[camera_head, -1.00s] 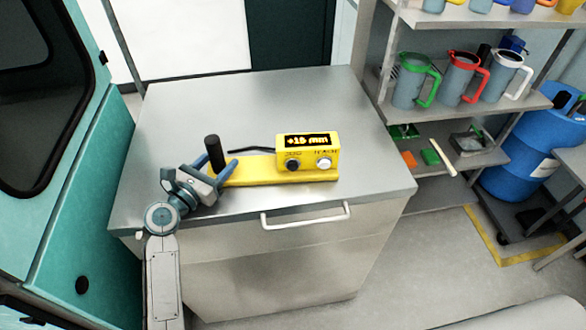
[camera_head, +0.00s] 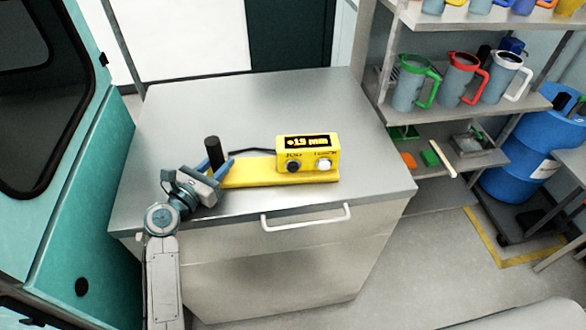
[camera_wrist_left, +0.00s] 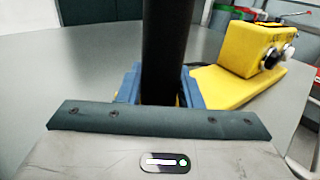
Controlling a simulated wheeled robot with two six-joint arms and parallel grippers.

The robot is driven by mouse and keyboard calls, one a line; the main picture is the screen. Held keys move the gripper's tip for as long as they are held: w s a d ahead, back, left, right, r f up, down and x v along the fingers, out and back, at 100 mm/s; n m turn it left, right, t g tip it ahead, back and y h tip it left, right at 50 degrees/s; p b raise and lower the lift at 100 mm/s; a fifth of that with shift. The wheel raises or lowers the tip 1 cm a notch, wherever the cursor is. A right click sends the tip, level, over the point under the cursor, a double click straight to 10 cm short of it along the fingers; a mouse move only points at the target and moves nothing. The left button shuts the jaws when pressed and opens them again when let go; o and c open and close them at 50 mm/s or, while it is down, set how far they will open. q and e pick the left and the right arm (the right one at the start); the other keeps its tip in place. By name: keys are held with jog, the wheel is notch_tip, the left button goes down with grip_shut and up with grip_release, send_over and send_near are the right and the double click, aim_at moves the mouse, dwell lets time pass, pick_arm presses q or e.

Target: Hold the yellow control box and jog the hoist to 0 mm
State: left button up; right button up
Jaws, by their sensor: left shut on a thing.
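The yellow control box (camera_head: 307,149) stands at the right end of a flat yellow base (camera_head: 255,171) on the metal cabinet. Its display reads about +19 mm. Below it are a dark button (camera_head: 293,167) and a white button (camera_head: 324,165); their labels are too small to read surely. An upright black post (camera_head: 214,148) rises from the left end of the base. My left gripper (camera_head: 219,170) is shut on this post, blue fingers on either side. The left wrist view shows the post (camera_wrist_left: 165,45) between the fingers and the box (camera_wrist_left: 245,48) beyond, right. My right gripper is out of view.
The cabinet top (camera_head: 270,105) is clear behind the box, except for a black cable (camera_head: 250,150). A white drawer handle (camera_head: 305,217) is on its front. A shelf with jugs (camera_head: 460,80) and a blue barrel (camera_head: 530,140) stand at the right.

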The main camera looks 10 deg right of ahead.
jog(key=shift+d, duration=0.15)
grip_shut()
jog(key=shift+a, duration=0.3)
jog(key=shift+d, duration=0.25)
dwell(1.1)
